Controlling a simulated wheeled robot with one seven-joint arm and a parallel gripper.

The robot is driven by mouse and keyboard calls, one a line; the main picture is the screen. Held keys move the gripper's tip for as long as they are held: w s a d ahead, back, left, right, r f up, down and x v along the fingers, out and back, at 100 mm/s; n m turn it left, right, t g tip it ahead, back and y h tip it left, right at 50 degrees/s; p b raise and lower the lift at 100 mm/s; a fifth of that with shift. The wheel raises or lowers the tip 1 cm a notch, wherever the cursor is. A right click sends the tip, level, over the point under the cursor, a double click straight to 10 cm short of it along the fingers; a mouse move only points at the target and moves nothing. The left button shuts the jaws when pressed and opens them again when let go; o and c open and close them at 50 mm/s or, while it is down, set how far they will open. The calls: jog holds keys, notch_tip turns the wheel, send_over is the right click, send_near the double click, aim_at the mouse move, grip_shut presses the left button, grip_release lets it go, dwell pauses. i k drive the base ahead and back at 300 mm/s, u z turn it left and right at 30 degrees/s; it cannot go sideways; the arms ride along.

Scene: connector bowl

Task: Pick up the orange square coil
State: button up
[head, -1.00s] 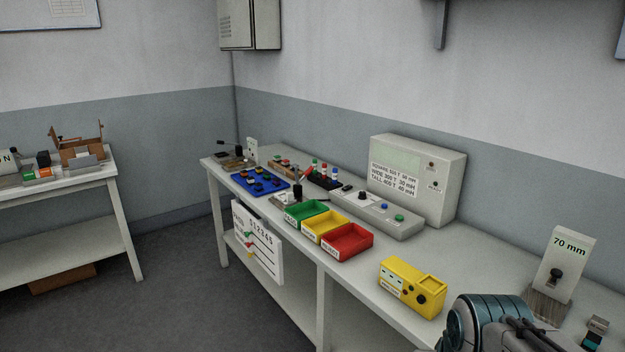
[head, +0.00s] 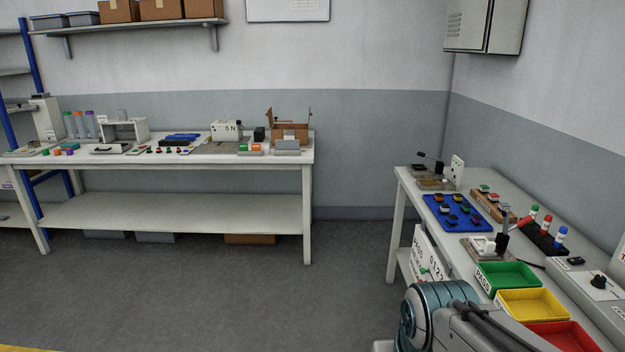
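I cannot pick out the orange square coil for certain. A blue tray (head: 437,201) on the right bench holds several small dark parts with coloured tops, too small to tell apart. On the far left bench, a small orange-red block (head: 257,148) sits in a holder beside a green one; I cannot tell if it is a coil. My arm shows at the lower right, in front of the right bench, but my gripper is out of view.
Green (head: 507,277), yellow (head: 531,305) and red (head: 562,337) bins line the right bench (head: 411,179). A marker rack (head: 541,238) stands behind them. The far bench (head: 200,158) carries many small items and an open cardboard box (head: 289,130). The floor between the benches is clear.

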aim_at(439, 197)
jog(key=u, duration=0.3)
jog(key=i, duration=1.55)
jog(key=z, duration=0.3)
jog(key=i, duration=1.35)
jog(key=z, duration=1.65)
jog(key=i, duration=0.7)
jog(key=z, duration=0.7)
